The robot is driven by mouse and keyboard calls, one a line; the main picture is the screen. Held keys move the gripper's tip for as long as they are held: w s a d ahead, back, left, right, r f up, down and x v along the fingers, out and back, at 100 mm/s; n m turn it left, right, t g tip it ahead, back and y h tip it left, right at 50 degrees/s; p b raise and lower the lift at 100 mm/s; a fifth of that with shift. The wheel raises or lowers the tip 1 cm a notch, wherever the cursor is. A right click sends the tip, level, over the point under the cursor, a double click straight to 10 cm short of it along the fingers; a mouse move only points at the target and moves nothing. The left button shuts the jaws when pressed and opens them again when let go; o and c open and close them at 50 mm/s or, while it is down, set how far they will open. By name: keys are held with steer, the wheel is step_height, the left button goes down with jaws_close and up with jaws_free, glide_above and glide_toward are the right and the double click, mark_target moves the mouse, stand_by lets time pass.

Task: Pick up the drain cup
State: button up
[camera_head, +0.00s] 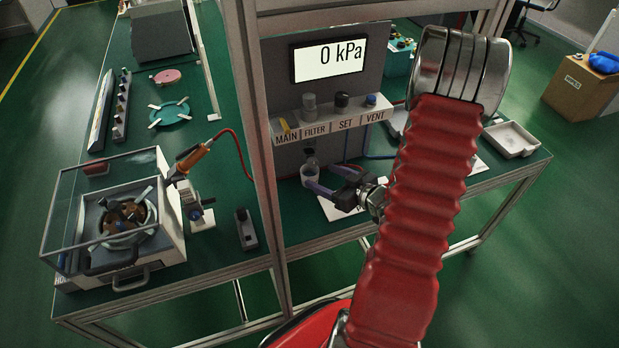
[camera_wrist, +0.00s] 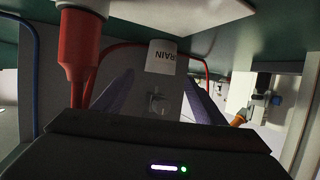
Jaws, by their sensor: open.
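The drain cup (camera_head: 310,173) is a small pale cup on the bench under the gauge panel, with a dark fitting just above it. My gripper (camera_head: 320,177) has its purple fingers spread, with the tips close to the cup. In the wrist view, which looks upside down, my gripper (camera_wrist: 157,90) is open, one finger on each side. A clear shape, seemingly the cup (camera_wrist: 157,102), shows between the fingers. A white label (camera_wrist: 162,57) with the letters "RAIN" upside down is beyond it. Whether a finger touches the cup, I cannot tell.
The gauge panel (camera_head: 340,78) reads 0 kPa, above a labelled shelf (camera_head: 332,122). A frame post (camera_head: 258,130) stands left of the cup. A red tapered cylinder (camera_wrist: 80,55) and a red hose (camera_wrist: 125,45) are close to my fingers. A white tray (camera_head: 511,139) lies at right.

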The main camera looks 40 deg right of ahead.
mark_target(304, 168)
steer(key=shift+x, duration=2.6)
steer(key=c, duration=1.1)
steer(key=shift+r, duration=0.15)
